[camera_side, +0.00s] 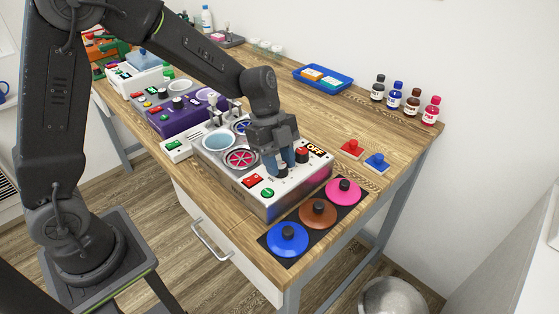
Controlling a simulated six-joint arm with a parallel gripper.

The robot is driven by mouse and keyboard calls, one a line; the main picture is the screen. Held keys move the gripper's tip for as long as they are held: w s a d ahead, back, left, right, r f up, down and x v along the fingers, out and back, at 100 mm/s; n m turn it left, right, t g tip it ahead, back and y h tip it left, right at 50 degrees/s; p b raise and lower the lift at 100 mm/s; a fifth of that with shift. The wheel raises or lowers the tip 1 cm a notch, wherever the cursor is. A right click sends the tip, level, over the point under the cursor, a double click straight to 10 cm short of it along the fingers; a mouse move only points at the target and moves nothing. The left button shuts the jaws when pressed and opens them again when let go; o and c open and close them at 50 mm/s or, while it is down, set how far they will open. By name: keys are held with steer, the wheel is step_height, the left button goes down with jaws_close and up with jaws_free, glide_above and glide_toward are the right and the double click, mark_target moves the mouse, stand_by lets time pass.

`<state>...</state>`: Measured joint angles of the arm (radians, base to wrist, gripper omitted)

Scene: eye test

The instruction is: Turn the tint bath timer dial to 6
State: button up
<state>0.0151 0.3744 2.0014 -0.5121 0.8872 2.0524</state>
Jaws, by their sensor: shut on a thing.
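The tint bath (300,194) is a silver box near the front right of the bench, with a pale blue round basin (219,141) and a pink spoked wheel (241,159) on top. My gripper (280,170) points down over its front panel. Its blue-grey fingers are shut on a dark dial that they mostly hide. The dial's pointer and the number it points at cannot be read. A display (315,149) right of the gripper reads OFF. A red switch (252,180) and a green button (267,193) sit left of the gripper.
Blue, brown and pink lids (317,213) with black knobs lie on a dark mat at the front edge. Red and blue pads (352,148) lie to the right. Several bottles (394,96) and a blue tray (322,78) stand behind. A purple machine (186,114) stands left.

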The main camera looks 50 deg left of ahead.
stand_by(0.4)
steer(key=o, duration=0.9)
steer(key=v, duration=1.4)
steer(key=shift+d, duration=0.1)
steer(key=s+n+t+y, duration=0.1)
steer(key=s+n+t, duration=0.1)
steer(key=s+n, duration=0.4)
steer(key=s+n+t+y, duration=0.2)
steer(key=s+n, duration=0.5)
steer(key=s+a+r+n+t+y, duration=0.1)
steer(key=s+n+t, duration=0.1)
steer(key=s+n, duration=0.4)
steer(key=shift+s+a+n+y, duration=0.1)
steer(key=shift+s+n+y, duration=0.2)
